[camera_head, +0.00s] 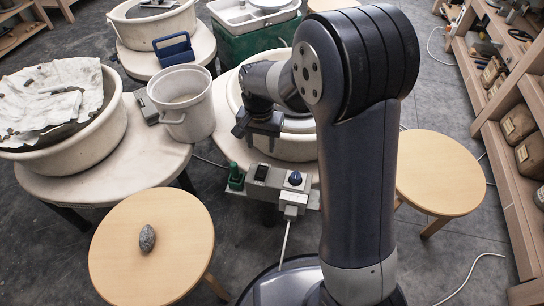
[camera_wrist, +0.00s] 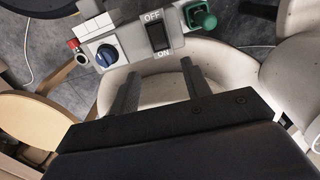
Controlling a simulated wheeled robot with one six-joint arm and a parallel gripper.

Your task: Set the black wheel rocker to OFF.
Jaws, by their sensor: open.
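The black wheel rocker (camera_wrist: 158,36) sits on a grey control box (camera_wrist: 134,46), with OFF printed above it and ON below it in the wrist view. In the head view the rocker (camera_head: 262,172) is a small dark patch on the box at the wheel's front. I cannot tell which end is pressed in. My gripper (camera_wrist: 158,76) is open, its two fingers apart and empty, pointing toward the rocker from its ON side. The fingers appear clear of the rocker. In the head view my gripper (camera_head: 260,132) is above the wheel basin, behind the box.
A red button (camera_wrist: 73,43) is at the box's end. A white bucket (camera_head: 184,104) stands left of the wheel. A stool with a grey stone (camera_head: 147,239) stands at front left; an empty stool (camera_head: 438,172) is at right.

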